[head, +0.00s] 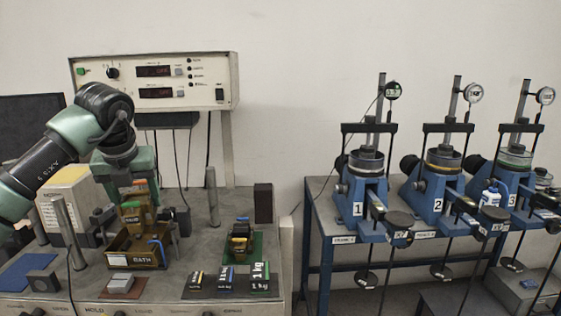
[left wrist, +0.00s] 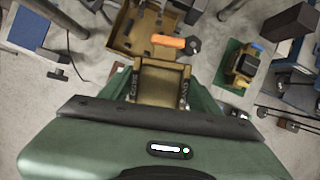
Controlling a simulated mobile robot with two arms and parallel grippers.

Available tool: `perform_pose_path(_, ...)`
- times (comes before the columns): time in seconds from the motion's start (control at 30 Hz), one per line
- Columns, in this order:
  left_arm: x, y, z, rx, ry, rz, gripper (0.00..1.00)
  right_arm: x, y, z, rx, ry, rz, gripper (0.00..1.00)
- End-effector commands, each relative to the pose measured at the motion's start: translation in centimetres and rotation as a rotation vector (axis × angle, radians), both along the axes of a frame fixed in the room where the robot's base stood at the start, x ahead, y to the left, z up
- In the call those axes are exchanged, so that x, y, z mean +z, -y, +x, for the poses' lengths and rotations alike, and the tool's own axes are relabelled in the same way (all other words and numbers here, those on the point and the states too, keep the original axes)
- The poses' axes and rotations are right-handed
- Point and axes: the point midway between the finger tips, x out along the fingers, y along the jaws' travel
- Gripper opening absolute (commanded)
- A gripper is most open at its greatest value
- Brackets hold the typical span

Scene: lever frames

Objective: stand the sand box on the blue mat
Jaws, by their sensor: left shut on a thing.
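The sand box (left wrist: 162,85) is a tan-brown, open-looking box lettered SAND, between the fingers of my left gripper (left wrist: 160,95) in the left wrist view. In the head view my left gripper (head: 133,202) is shut on this box (head: 132,216) and holds it above the brown tray labelled BATH (head: 118,261). Fingers partly hide the box there. The blue mat (head: 22,273) lies at the front left of the bench, left of the gripper. It also shows at the top left of the left wrist view (left wrist: 28,28). My right gripper is in neither view.
A grey block on a reddish mat (head: 122,287), several weights (head: 225,278) and a green mat (head: 256,250) bearing a yellow-black object lie toward the right.

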Motion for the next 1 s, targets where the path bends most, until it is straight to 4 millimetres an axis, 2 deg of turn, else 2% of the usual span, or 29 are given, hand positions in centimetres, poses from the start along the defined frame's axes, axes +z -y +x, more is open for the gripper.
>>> perform_pose_path(0.3, -3.0, 1.8, -1.5, -0.355, 0.002, 0.001, 0.00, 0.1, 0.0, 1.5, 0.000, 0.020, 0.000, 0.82)
perform_pose_path(0.47, -5.1, 3.0, -2.8, -0.608, 0.001, 0.000, 0.00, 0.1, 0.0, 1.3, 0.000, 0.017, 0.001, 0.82)
perform_pose_path(0.77, -10.2, 6.0, -6.8, -1.269, 0.001, -0.001, 0.00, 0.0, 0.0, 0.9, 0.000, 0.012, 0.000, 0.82)
perform_pose_path(1.0, -14.0, 8.2, -10.9, -1.820, 0.001, 0.002, 0.00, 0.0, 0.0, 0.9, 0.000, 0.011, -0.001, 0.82)
